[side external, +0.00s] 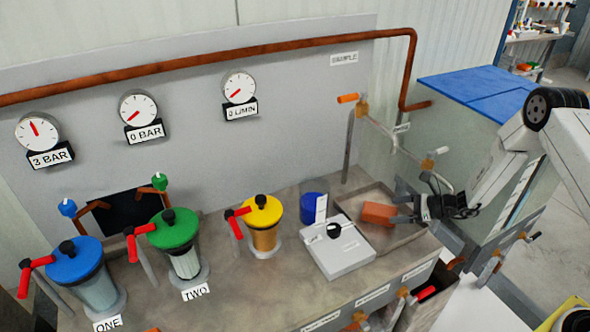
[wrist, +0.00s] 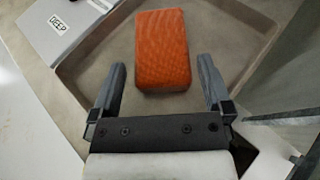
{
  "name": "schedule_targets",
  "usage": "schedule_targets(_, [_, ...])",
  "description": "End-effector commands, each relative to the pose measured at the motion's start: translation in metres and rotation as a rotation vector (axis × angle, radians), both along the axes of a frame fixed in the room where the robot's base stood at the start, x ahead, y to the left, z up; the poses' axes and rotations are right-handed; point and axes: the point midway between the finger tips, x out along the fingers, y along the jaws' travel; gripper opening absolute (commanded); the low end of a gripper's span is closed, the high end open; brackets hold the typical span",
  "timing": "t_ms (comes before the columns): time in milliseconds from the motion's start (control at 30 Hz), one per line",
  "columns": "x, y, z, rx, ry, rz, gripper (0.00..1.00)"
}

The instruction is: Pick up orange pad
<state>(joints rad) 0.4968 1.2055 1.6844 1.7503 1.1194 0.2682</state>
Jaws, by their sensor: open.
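The orange pad (side external: 379,213) is a small block in the shallow grey tray (side external: 405,236) at the right end of the bench. In the wrist view the orange pad (wrist: 162,50) lies ahead of my gripper, its near end roughly level with the fingertips and between their lines. My gripper (side external: 398,203) is at the right of the pad in the side view. In the wrist view my gripper (wrist: 162,65) has its two fingers wide apart with nothing held between them.
A pale box with a black knob (side external: 338,252) stands left of the tray, and a blue container (side external: 313,203) behind it. A pipe with a valve (side external: 428,165) rises near my gripper. Lidded pumps, yellow (side external: 263,230), green (side external: 180,240) and blue (side external: 85,275), stand further left.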

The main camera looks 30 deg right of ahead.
Motion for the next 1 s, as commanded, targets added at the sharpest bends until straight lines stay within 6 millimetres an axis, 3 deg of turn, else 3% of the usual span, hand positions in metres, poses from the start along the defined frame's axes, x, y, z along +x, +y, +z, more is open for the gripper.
schedule_targets(400, [0.028, 0.027, -0.015, 0.000, 0.001, 0.002, 1.00])
schedule_targets(933, [0.029, 0.028, -0.016, 0.000, 0.001, 0.001, 1.00])
schedule_targets(967, [0.029, 0.028, -0.016, 0.000, 0.001, 0.001, 0.94])
schedule_targets(1000, [0.029, 0.028, -0.016, 0.000, 0.001, 0.001, 0.81])
